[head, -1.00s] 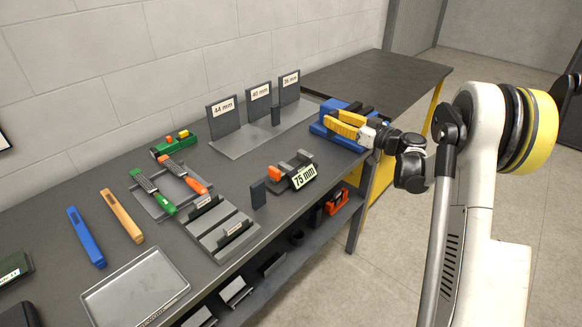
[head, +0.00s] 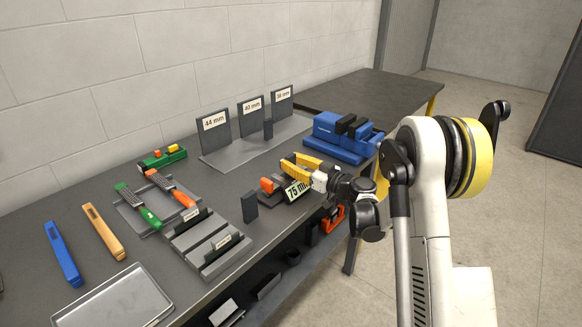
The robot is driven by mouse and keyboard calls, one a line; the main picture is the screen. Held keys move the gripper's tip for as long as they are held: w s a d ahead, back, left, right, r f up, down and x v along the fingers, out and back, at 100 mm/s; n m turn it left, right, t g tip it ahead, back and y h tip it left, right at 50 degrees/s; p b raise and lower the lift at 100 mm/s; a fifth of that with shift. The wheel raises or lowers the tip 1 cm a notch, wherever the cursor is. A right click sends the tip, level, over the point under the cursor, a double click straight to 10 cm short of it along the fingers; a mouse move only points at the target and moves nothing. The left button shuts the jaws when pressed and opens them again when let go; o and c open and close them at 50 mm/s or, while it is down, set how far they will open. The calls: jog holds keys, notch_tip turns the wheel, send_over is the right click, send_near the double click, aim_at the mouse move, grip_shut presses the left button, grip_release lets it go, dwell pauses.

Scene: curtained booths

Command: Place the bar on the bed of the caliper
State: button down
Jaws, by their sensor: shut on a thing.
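The caliper (head: 268,187) stands near the table's front edge in the head view. It has a dark body, an orange part at its left end and a tilted display reading 75 mm. My gripper (head: 289,163), with yellow fingers, is right over and beside the caliper's far right part, and covers part of its bed. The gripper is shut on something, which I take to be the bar. The bar itself is hidden by the fingers or too small to make out. I cannot tell whether it touches the bed.
A blue vise (head: 333,140) stands behind my gripper. Signs marked 44, 40 and 36 mm (head: 215,131) stand on a grey plate at the back. A dark upright block (head: 249,207) and a slotted grey stand (head: 205,243) are left of the caliper. Files and a tray lie further left.

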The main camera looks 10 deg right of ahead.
jog(key=shift+r, duration=0.1)
jog(key=shift+f, duration=0.25)
jog(key=c, duration=1.2)
grip_release()
jog(key=shift+o, duration=0.2)
jog(key=shift+s+r, duration=0.1)
